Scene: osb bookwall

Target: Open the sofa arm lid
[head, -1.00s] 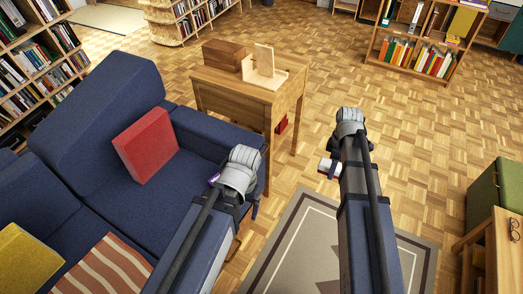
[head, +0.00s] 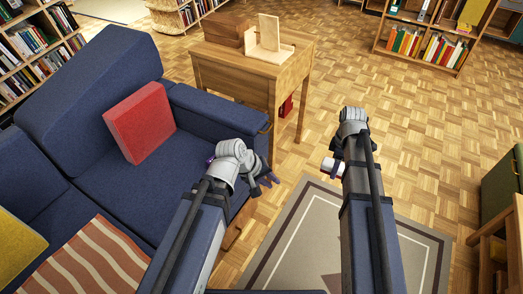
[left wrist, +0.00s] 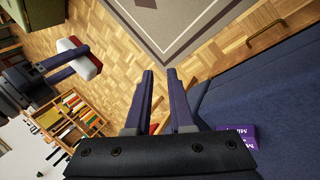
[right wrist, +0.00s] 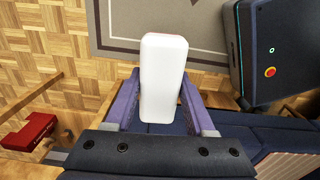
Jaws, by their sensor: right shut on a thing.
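The blue sofa arm (head: 215,108) is beside the wooden side table in the head view. My left gripper (head: 265,181) is in front of the sofa, just below the front of that arm. In the left wrist view its fingers (left wrist: 159,74) are apart with nothing between them. My right gripper (head: 340,166) is shut on a white block with a red underside (right wrist: 163,80), held over the floor right of the sofa.
The side table (head: 250,78) carries a brown box (head: 226,30) and a light wooden stand. A red cushion (head: 139,122) and a striped cloth (head: 92,258) lie on the sofa. A purple book (left wrist: 236,134) lies on the seat. Parquet and a grey rug (head: 330,235) are clear to the right.

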